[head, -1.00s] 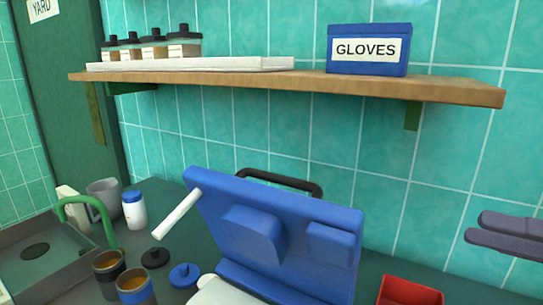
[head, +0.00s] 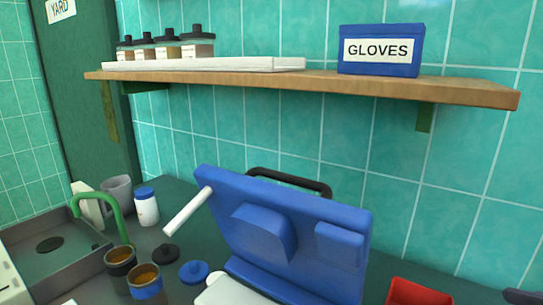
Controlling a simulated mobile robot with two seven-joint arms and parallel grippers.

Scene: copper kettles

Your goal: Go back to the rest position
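My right gripper (head: 522,297) shows only as a dark tip at the lower right corner of the head view. Most of it is cut off, so whether its fingers are open or shut does not show. It is to the right of the red container (head: 418,292) on the counter. My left gripper is not in view. A pale grey shape at the lower left edge is cut off by the frame.
A blue raised panel (head: 318,208) stands on the dark counter. Two cups (head: 147,287) with brown contents, lids (head: 194,272), a white bottle (head: 146,208), a grey mug (head: 118,191) and a sink (head: 38,262) are at left. Above, a wooden shelf (head: 440,89) holds jars and a gloves box (head: 380,51).

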